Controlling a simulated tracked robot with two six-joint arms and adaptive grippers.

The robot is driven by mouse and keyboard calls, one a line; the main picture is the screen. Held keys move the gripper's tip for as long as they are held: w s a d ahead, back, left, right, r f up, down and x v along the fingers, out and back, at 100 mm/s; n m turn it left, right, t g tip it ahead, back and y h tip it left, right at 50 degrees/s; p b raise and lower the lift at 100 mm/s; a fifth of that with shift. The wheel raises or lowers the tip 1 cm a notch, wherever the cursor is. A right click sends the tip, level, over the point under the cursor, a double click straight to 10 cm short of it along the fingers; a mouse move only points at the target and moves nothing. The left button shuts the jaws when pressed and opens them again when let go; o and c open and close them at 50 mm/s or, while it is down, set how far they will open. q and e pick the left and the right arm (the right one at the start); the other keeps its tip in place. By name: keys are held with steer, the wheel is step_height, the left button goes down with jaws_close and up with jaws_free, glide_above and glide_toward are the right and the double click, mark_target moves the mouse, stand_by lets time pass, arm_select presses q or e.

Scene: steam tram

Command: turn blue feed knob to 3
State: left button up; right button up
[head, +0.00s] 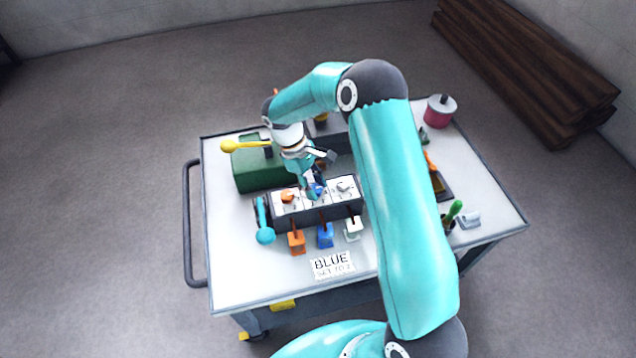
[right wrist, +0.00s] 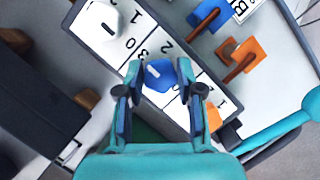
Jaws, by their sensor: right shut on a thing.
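The blue feed knob (right wrist: 160,76) sits on a panel box (head: 321,211) between an orange knob (head: 287,196) and a white knob (head: 343,187). My right gripper (head: 316,188) reaches down onto it from above. In the right wrist view the fingers of this gripper (right wrist: 159,80) are on both sides of the blue knob, shut on it. The knob carries a short white mark; digits 3, 0 and 2 show around it on the white plate. I cannot tell exactly which digit the mark points at. A card (head: 333,265) in front reads "BLUE SET TO 3". My left gripper is not in view.
Orange (head: 296,242), blue (head: 325,236) and white (head: 352,229) levers stand before the panel. A teal ball lever (head: 265,236) is at its left. A green box (head: 252,172) with a yellow ball lever (head: 229,146) stands behind. The cart's front left is clear.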

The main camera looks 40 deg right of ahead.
steer(key=shift+a, duration=0.2)
steer(key=o, duration=1.2)
steer(key=shift+w, duration=0.1)
steer(key=shift+c, duration=0.2)
steer(key=shift+d, duration=0.1)
steer(key=shift+r, duration=0.1)
steer(key=v, duration=1.1)
steer(key=shift+w+r, duration=0.2)
steer(key=shift+r, duration=0.15)
